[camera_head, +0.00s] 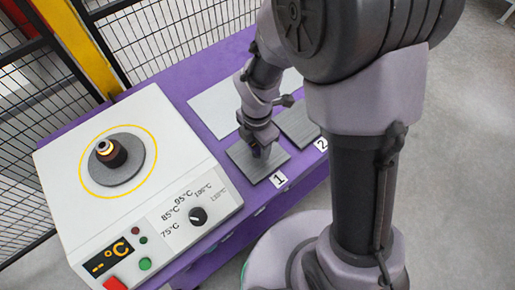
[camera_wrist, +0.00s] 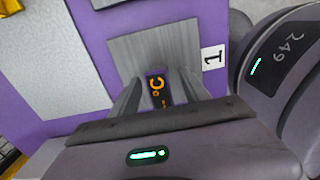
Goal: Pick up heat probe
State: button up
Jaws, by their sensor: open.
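The heat probe (camera_wrist: 157,88) shows in the wrist view as a small dark body with an orange °C display, on or just above the grey pad marked 1 (camera_wrist: 143,48). My gripper (camera_wrist: 158,95) is open, with one finger on each side of the probe. I cannot tell whether the fingers touch it. In the head view my gripper (camera_head: 262,152) points down over pad 1 (camera_head: 244,160) and hides most of the probe; only a small dark bluish part shows between the fingers.
A white heater box (camera_head: 180,170) with a temperature dial, display and buttons stands at left on the purple table (camera_head: 170,88). Grey pad 2 (camera_head: 297,124) and a light plate (camera_head: 213,108) lie beside pad 1. A wire mesh fence (camera_head: 140,45) stands behind.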

jog(key=shift+f, duration=0.9)
jog(key=shift+r, duration=0.2)
grip_shut()
